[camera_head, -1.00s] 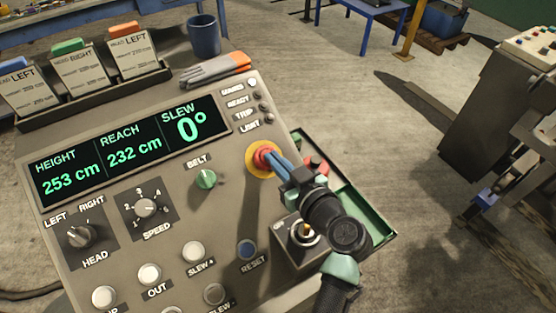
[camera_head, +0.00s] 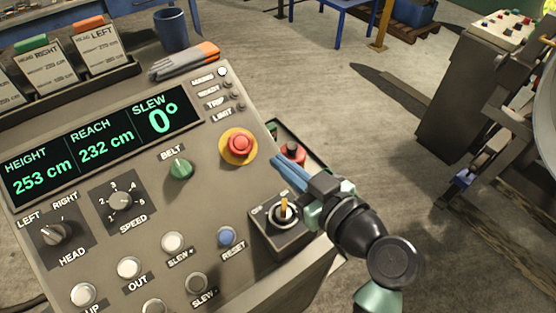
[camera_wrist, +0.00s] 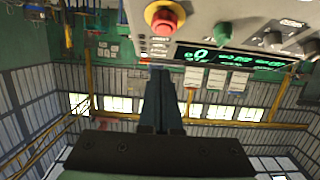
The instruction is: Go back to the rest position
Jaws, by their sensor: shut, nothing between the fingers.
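My gripper (camera_head: 277,162) has blue fingers, shut and empty. In the head view it is in front of the panel's right edge, below and right of the red emergency button (camera_head: 241,144) on its yellow ring, apart from it. In the wrist view the shut fingers (camera_wrist: 160,95) point up the picture, and the red button (camera_wrist: 165,18) shows above them. The control panel (camera_head: 112,222) reads height 253 cm, reach 232 cm, slew 0°.
A green-edged tray (camera_head: 314,166) with a red item sits right of the panel. Another console (camera_head: 440,125) stands at the right. Open floor (camera_head: 350,110) lies between.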

